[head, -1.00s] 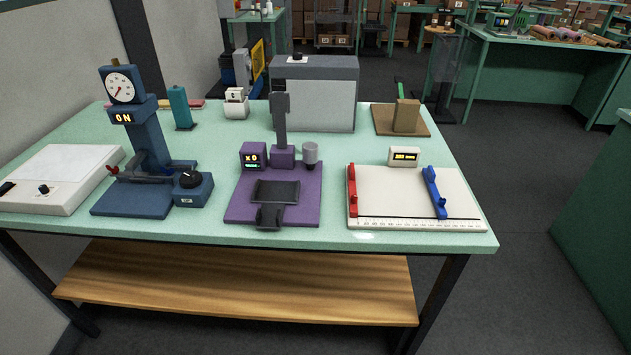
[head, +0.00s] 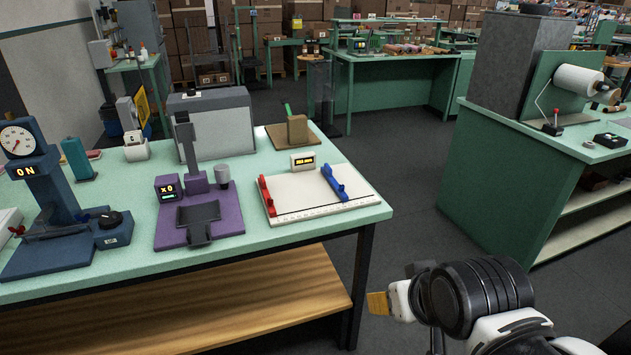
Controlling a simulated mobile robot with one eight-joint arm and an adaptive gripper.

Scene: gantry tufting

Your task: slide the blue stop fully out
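The blue stop (head: 334,184) stands on the right part of a white measuring board (head: 305,196), which has a ruler scale along its front edge. A red stop (head: 267,196) stands at the board's left edge. A small display box (head: 302,162) sits at the back of the board; its digits are too small to read surely. My arm shows at the lower right, well in front of and below the table, apart from the board. A yellowish piece (head: 378,303) shows at its end; my gripper's fingers cannot be made out clearly.
A purple device (head: 203,215) stands left of the board, and a blue gauge stand (head: 40,190) farther left. A wooden block (head: 297,128) stands behind the board. Open floor lies right of the table (head: 374,214), before another green bench (head: 510,185).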

